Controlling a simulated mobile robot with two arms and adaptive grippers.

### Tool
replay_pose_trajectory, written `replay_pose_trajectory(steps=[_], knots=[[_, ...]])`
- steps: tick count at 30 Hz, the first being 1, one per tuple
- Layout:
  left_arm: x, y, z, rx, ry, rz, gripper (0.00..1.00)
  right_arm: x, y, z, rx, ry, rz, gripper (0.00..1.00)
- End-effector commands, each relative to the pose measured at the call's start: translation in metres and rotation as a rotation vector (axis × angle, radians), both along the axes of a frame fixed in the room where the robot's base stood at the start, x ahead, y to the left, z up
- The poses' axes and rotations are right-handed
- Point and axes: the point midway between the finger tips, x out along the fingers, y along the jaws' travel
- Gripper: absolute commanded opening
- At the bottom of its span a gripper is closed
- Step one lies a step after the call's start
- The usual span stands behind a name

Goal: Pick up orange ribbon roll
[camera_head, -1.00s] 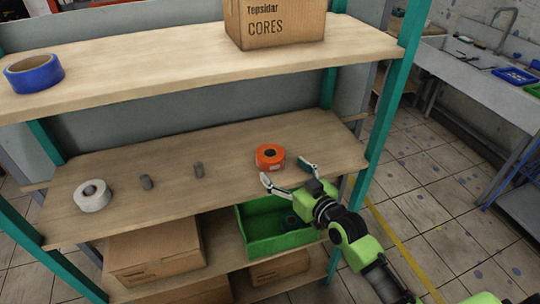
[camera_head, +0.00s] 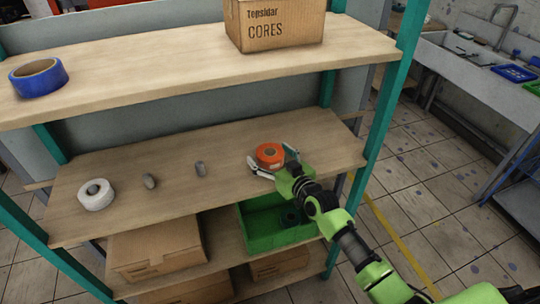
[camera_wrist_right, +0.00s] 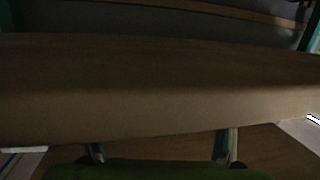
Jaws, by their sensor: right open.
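The orange ribbon roll (camera_head: 270,161) lies flat on the middle shelf (camera_head: 130,185), towards its right end. My right gripper (camera_head: 275,167) reaches in from the front right. It is open, with one finger to the left of the roll and the other to its right. I cannot tell whether the fingers touch the roll. In the dark right wrist view, the two spread fingertips (camera_wrist_right: 161,148) show at the bottom, and the roll is not visible there. My left gripper is not in view.
The upper shelf holds a blue roll (camera_head: 38,78) and a cardboard box (camera_head: 275,28). Below are a green bin (camera_head: 268,232) and cardboard boxes (camera_head: 157,250).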

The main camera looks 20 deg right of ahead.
Motion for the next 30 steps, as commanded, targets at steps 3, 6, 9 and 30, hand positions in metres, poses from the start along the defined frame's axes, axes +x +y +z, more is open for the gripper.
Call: replay_pose_trajectory(steps=[3,6,9,30], knots=[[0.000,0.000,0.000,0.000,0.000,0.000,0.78,0.000,0.000,0.000,0.000,0.000,0.000,0.79],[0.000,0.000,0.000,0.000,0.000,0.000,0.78,0.000,0.000,0.000,0.000,0.000,0.000,0.64],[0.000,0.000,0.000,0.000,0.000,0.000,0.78,0.000,0.000,0.000,0.000,0.001,0.000,0.38],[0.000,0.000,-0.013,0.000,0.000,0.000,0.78,0.000,0.000,0.029,0.002,-0.007,0.000,0.32]])
